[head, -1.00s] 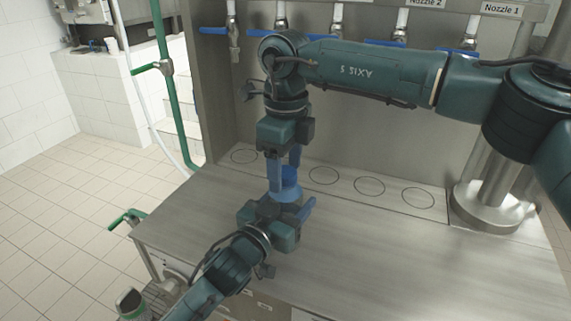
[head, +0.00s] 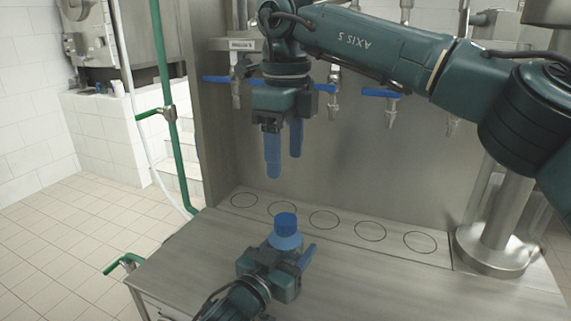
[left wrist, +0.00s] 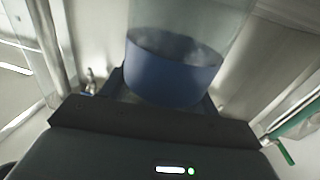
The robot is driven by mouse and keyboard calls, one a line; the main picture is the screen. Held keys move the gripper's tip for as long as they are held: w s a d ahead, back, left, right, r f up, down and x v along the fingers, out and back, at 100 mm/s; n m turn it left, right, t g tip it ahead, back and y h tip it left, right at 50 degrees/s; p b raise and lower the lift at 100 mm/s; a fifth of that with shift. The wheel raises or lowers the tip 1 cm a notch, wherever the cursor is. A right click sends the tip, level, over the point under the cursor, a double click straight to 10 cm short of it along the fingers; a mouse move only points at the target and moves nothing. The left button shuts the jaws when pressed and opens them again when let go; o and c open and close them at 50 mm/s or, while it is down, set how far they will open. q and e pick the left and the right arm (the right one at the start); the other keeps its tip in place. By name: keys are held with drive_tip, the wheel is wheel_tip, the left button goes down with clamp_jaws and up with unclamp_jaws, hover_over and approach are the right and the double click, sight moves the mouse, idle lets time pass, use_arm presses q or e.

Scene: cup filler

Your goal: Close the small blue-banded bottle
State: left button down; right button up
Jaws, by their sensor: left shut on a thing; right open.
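The small blue-banded bottle (head: 287,241) stands upright above the front part of the steel counter, in my left gripper. A blue cap (head: 286,222) sits on its top and looks level. My left gripper (head: 290,252) is shut on the bottle's body from the near side. In the left wrist view the bottle's blue band (left wrist: 172,72) shows close up between the fingers, with clear wall above it; the cap is out of that view. My right gripper (head: 284,158) is open and empty, fingers pointing down, well above the cap and apart from it.
The steel counter (head: 380,285) is clear to the right. Several marked circles (head: 323,220) lie along its back, under nozzles with blue handles (head: 380,92). A green pipe (head: 172,130) stands at the left. A steel column (head: 497,225) stands at the right.

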use_arm(q)
drive_tip(key=shift+c, duration=1.5)
unclamp_jaws()
drive_tip(key=shift+s+a+f, duration=0.15)
drive_tip(key=shift+s+a, duration=0.15)
drive_tip(key=shift+s, duration=0.15)
drive_tip(key=b+v, duration=0.2)
drive_tip(key=v, duration=1)
drive_tip(key=shift+s, duration=0.1)
